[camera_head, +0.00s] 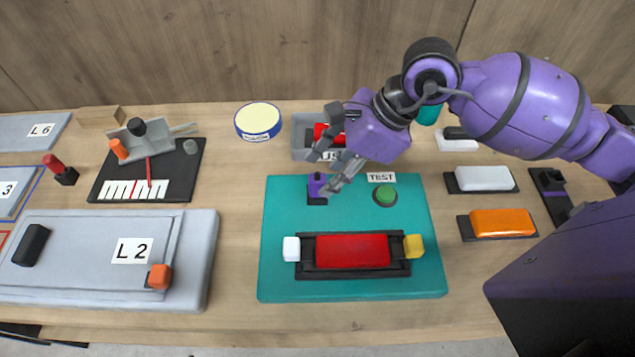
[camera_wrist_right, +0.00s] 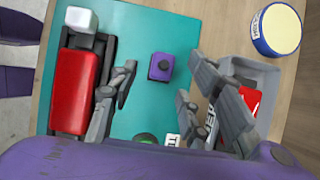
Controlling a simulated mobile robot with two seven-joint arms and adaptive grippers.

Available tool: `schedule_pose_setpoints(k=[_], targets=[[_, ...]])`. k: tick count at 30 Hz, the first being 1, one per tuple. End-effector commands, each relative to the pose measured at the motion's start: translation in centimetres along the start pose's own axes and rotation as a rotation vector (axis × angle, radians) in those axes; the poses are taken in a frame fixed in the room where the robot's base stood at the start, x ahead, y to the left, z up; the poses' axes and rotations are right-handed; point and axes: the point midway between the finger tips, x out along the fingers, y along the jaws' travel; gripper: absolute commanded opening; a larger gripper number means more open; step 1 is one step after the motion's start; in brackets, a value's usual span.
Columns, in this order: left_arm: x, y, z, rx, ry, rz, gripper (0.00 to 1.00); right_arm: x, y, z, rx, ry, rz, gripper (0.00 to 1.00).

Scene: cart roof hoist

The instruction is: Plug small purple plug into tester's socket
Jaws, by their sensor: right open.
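The small purple plug (camera_head: 317,184) stands upright on a black base on the teal tester board (camera_head: 275,230), near its back left. The black base looks like the tester's socket, but I cannot tell how deep the plug sits. In the right wrist view the plug (camera_wrist_right: 161,67) shows from above with a dark round top. My right gripper (camera_head: 326,172) is open and empty, its fingers above and beside the plug; in the wrist view the fingers (camera_wrist_right: 160,82) are spread apart with the plug between and beyond them. My left gripper is not in view.
The tester carries a red block (camera_head: 352,251) between white and yellow ends and a green TEST button (camera_head: 384,195). A grey bin (camera_head: 303,143) with red items stands behind. White and orange blocks (camera_head: 503,222) lie right; a grey L2 panel (camera_head: 190,262) lies left.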

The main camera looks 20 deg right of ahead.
Motion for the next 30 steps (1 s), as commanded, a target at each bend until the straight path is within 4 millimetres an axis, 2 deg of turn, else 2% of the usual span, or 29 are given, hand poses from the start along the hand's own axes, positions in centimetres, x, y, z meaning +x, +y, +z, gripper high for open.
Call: schedule_pose_setpoints(k=[1, 6, 14, 24, 30], targets=[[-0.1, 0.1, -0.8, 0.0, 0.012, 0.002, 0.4, 0.6, 0.1, 0.2, 0.0, -0.004, 0.0, 0.44], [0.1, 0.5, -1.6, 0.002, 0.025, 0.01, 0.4, 2.7, 0.0, 0.1, 0.0, -0.004, -0.001, 0.44], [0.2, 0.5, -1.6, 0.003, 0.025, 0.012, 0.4, 3.1, 0.0, 0.0, 0.0, -0.001, -0.001, 0.44], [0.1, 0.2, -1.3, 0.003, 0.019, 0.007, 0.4, 3.1, 0.0, 0.0, 0.0, -0.001, -0.001, 0.01], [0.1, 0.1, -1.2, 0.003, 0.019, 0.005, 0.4, 3.0, 0.0, 0.0, 0.0, -0.001, -0.001, 0.0]])
